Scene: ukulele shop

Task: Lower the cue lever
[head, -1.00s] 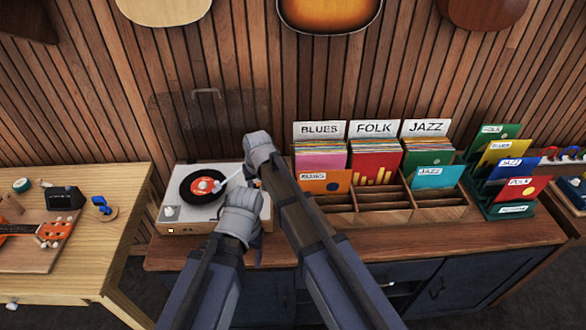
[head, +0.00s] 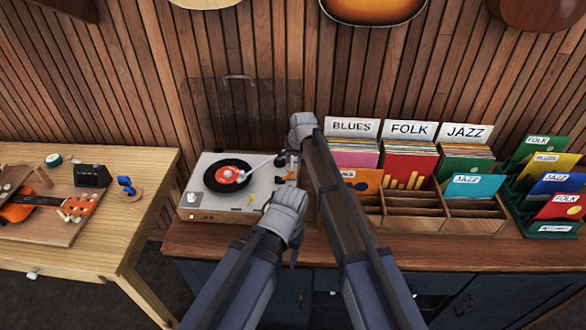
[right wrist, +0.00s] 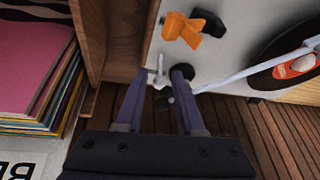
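The cue lever (right wrist: 158,72) is a small pale lever on the turntable deck, next to the round black tonearm base (right wrist: 182,73) in the right wrist view. My right gripper (right wrist: 155,80) is open, its two fingers on either side of the lever, with gaps visible. In the head view, the turntable (head: 205,210) holds a black record with a red label (head: 229,174), and the pale tonearm (head: 261,166) reaches over it. My left gripper (head: 286,210) is at the turntable's front right; its fingertips are hidden.
An orange piece (right wrist: 192,30) sits on the deck near the lever. A wooden record crate (head: 412,202) stands close to the turntable's right. A clear lid (head: 235,100) is raised behind it. A workbench with a ukulele (head: 40,207) is at left.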

